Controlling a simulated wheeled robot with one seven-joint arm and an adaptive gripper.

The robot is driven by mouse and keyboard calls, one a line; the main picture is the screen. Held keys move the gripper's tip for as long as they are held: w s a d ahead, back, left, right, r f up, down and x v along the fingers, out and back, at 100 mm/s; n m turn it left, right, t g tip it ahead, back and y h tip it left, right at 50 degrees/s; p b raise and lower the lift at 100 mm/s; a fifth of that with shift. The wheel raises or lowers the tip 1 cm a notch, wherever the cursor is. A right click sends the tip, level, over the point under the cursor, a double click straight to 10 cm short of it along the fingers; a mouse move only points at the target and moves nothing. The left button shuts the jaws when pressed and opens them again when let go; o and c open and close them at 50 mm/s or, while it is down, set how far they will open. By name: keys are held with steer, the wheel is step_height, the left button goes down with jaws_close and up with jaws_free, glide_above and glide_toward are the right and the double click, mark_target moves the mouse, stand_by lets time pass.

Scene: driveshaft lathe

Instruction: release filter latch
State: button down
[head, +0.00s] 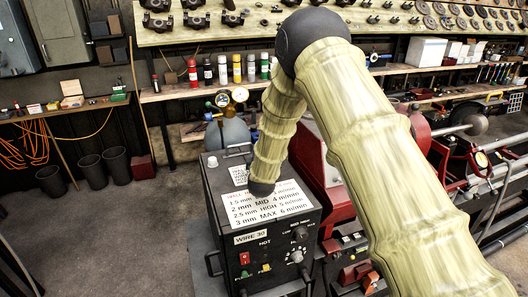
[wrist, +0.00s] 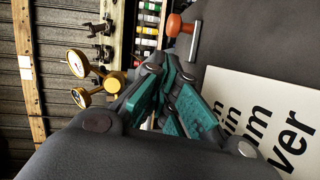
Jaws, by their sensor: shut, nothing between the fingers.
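I cannot make out for certain which part is the filter latch. In the wrist view an orange knob (wrist: 178,25) with a light metal bar stands on a dark grey surface, beyond my fingertips and apart from them. My gripper (wrist: 168,85), with teal finger pads, is shut and empty in the wrist view. A white sheet with bold black letters (wrist: 265,115) lies to its right. In the head view a dark welder box (head: 230,215) carries printed labels on its top. My arm hides the gripper there.
Gas gauges (head: 240,95) stand behind the box; yellow gauges (wrist: 80,80) also show in the wrist view. Red machinery (head: 325,185) is close on the right of the box. Bins (head: 90,170) stand at the left wall. The floor left of the box is clear.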

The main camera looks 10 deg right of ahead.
steer(key=b+v, duration=0.2)
steer(key=v, duration=0.2)
steer(key=b+v, duration=0.2)
steer(key=v, duration=0.3)
steer(key=shift+a+f, duration=0.1)
steer(key=shift+a, duration=0.15)
steer(key=shift+v, duration=0.75)
